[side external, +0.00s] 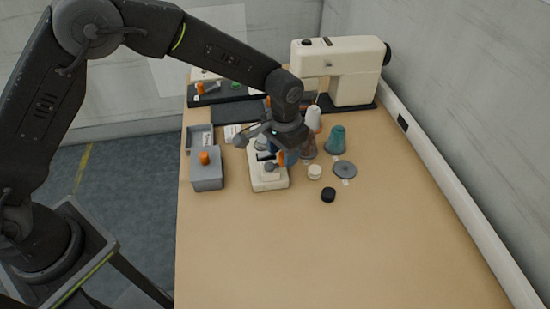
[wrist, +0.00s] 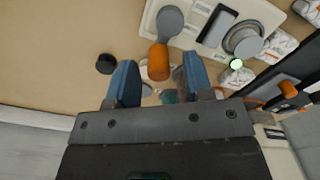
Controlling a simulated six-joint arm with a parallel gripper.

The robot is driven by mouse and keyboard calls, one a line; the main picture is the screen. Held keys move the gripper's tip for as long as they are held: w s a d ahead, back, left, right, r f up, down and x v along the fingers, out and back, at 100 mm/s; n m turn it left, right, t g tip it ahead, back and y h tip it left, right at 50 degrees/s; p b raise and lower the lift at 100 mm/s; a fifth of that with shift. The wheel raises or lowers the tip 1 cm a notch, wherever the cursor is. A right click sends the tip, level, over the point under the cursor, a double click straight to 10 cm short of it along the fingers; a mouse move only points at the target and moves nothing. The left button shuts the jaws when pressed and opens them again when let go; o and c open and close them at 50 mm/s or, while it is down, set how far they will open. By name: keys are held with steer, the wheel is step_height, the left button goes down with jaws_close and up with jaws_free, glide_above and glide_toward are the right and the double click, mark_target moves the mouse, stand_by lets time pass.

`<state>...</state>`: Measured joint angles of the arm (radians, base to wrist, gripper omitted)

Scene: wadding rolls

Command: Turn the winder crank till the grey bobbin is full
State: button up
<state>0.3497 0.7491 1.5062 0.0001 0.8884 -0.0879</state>
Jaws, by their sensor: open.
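The cream winder (side external: 268,181) stands on the table below my gripper (side external: 281,157). In the wrist view the winder's base (wrist: 196,17) is at the top, with a grey crank arm (wrist: 171,20) ending in an orange handle (wrist: 158,62). My gripper (wrist: 159,68) is open, its two blue fingers on either side of the handle with a visible gap at each side. The grey bobbin (wrist: 243,39) sits at the winder's right end, near a lit green lamp (wrist: 236,64). How full the bobbin is, I cannot tell. The side view mostly hides the crank.
A grey box with an orange knob (side external: 206,172) stands left of the winder. A black puck (side external: 328,195), a white puck (side external: 315,172) and a grey disc (side external: 345,170) lie to the right. Thread cones (side external: 337,139) and a sewing machine (side external: 345,75) stand behind. The front table is clear.

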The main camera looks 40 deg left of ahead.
steer(key=shift+r, duration=3.05)
steer(key=shift+r, duration=0.1)
steer(key=s+a+r+n+t, duration=0.2)
steer(key=s+a+r+t, duration=0.2)
steer(key=s+a+r, duration=1.1)
steer(key=s+a+n+t, duration=0.1)
steer(key=s+a, duration=0.1)
steer(key=s, duration=0.8)
steer(key=shift+s+f+t, duration=0.2)
steer(key=shift+t, duration=0.1)
